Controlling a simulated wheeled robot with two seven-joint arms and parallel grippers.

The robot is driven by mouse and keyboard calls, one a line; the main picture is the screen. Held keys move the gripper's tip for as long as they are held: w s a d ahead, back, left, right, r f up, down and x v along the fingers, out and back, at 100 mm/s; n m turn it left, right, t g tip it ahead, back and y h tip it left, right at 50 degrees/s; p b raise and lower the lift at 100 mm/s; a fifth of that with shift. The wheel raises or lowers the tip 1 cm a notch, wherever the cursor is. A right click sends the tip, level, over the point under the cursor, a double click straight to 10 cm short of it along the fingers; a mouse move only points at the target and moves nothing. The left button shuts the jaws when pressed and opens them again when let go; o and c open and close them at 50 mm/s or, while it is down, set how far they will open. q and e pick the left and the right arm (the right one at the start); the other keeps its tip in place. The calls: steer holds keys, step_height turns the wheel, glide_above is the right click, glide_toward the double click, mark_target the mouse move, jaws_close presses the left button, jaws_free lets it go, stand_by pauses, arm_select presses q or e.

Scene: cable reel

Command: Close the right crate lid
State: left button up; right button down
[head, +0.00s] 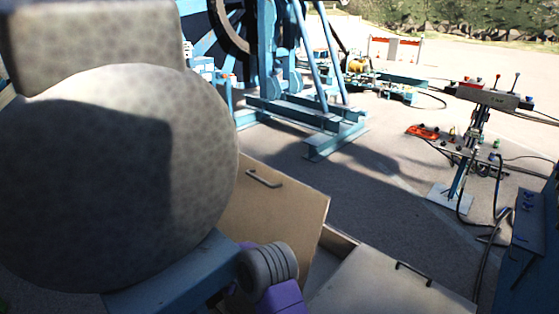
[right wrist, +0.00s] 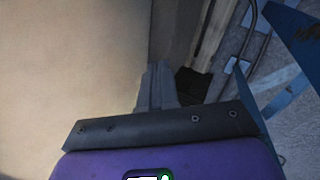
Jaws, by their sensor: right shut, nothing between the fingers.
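Two tan crate lids show in the head view. One lid (head: 290,203), with a dark handle, is tilted up at the centre. The other lid (head: 385,286), also with a handle, lies at a lower angle at the bottom right; a narrow opening shows between them. In the right wrist view a broad tan panel (right wrist: 75,65) fills the left side. My right gripper (right wrist: 157,75) is shut and empty beside that panel's right edge; I cannot tell whether it touches. In the head view its fingers are hidden. My left gripper is not in view.
A blue reel frame (head: 310,115) stands at the back. A control stand (head: 470,150) with levers and hanging hoses is at the right, near a blue structure (head: 530,235). Open paving (head: 370,180) lies between. A large grey rounded shape blocks the left of the head view.

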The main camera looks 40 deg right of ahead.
steer(key=w+d+r+h+p, duration=0.1)
steer(key=w+d+r+h, duration=0.15)
steer(key=r, duration=0.35)
steer(key=w+d+r+m+h+p, duration=0.1)
steer(key=d+r, duration=0.2)
steer(key=r, duration=0.3)
steer(key=w+d+r+h+p, duration=0.1)
steer(key=d+r+h, duration=0.15)
steer(key=r, duration=0.35)
steer(key=m+h+p, duration=0.2)
steer(key=m+h, duration=0.1)
glide_toward(285, 178)
steer(key=p+x, duration=0.2)
steer(key=x, duration=0.4)
steer(key=shift+d+f, duration=0.15)
steer(key=shift+d, duration=0.25)
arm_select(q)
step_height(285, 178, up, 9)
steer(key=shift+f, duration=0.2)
